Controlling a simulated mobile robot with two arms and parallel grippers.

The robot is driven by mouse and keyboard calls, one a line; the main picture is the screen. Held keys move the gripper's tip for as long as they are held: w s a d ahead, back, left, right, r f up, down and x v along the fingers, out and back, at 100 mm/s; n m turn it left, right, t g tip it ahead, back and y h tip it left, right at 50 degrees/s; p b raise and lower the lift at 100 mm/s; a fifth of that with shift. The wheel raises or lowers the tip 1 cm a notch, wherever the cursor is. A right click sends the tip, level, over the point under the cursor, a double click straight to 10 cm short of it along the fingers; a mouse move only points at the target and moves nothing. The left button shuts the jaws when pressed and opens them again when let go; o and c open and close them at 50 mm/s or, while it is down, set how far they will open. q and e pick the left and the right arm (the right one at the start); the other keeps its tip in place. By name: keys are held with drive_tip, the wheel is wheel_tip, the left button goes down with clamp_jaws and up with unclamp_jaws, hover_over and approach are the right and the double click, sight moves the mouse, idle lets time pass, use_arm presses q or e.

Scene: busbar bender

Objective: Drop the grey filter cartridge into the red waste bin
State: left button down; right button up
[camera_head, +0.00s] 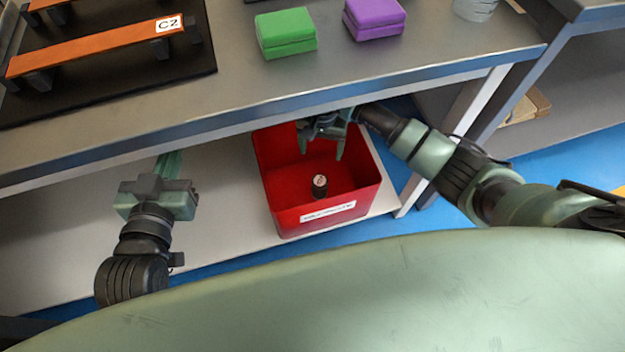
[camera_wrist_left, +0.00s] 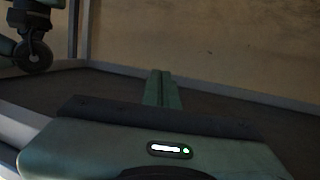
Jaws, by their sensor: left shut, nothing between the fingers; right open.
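The red waste bin (camera_head: 350,203) stands on the lower shelf under the workbench, with a white label on its front. A small dark cylinder with a pale speckled top, which looks like the filter cartridge (camera_head: 320,186), is inside the bin near its front wall. My right gripper (camera_head: 320,147) is open and empty over the back part of the bin, apart from the cylinder. My left gripper (camera_head: 168,163) is shut and empty, left of the bin and near the bench's front edge. Its closed fingers also show in the left wrist view (camera_wrist_left: 161,90).
The workbench (camera_head: 330,70) overhangs the shelf (camera_head: 230,190). On the bench are a green block (camera_head: 286,33), a purple block (camera_head: 375,18) and a black board (camera_head: 120,75) with orange bars (camera_head: 90,48). A bench leg (camera_head: 455,130) stands right of the bin.

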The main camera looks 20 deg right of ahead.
use_arm(q)
drive_tip(key=s+a+f+g+y+p, duration=0.1)
drive_tip(key=s+a+f+g+p, duration=0.1)
drive_tip(key=s+f+g, duration=0.3)
wheel_tip(320, 180, down, 3)
drive_tip(key=shift+s+a+f+y, duration=0.15)
drive_tip(key=shift+a+y, duration=0.1)
drive_tip(key=shift+y, duration=0.15)
use_arm(e)
wheel_tip(320, 180, up, 8)
drive_tip(key=shift+f, duration=0.25)
